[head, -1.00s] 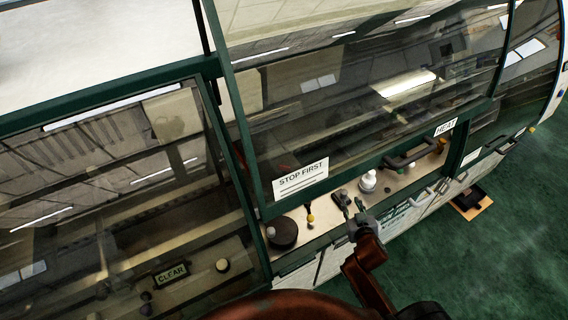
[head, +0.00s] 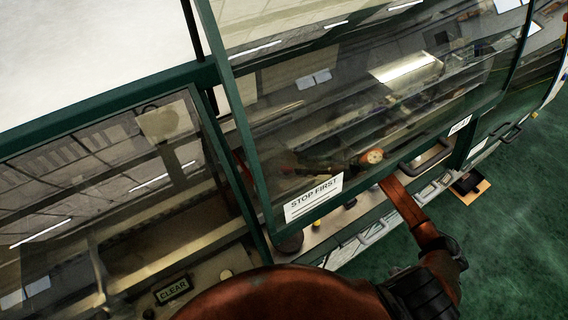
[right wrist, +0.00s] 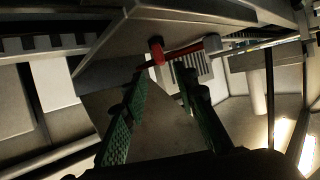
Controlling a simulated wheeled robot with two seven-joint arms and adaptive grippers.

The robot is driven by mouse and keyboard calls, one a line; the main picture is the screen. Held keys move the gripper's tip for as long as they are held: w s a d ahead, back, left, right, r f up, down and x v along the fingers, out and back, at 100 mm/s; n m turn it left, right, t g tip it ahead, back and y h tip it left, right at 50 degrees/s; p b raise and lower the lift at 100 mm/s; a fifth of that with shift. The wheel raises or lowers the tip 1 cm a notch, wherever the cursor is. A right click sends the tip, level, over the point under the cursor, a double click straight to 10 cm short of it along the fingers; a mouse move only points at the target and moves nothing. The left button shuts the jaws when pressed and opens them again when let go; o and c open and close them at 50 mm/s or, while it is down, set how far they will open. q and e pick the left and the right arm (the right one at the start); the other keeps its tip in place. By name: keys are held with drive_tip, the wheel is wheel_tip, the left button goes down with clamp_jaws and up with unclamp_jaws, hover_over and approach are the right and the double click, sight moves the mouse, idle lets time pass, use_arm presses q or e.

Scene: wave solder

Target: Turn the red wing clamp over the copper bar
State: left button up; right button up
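The red wing clamp (right wrist: 157,51) shows in the right wrist view, ahead of my fingertips, with a red arm stretching right from its rounded end. My right gripper (right wrist: 161,78) has two green ridged fingers standing apart, with nothing between them; the clamp is just beyond them. In the head view my right arm reaches into the machine, and the right gripper (head: 298,171) is dim behind the glass. I cannot pick out the copper bar for certain in either view. My left gripper is not in view.
A glass door in a green frame (head: 238,150), labelled STOP FIRST (head: 314,199), stands between the head camera and my gripper. A handle (head: 426,157) and ledge lie below it. In the right wrist view, rails and pale panels (right wrist: 55,80) crowd around the fingers.

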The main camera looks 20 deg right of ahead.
drive_tip(key=shift+p+x, duration=0.45)
drive_tip(key=shift+x, duration=3.15)
drive_tip(key=shift+s+f, duration=0.1)
drive_tip(key=shift+f, duration=0.1)
clamp_jaws()
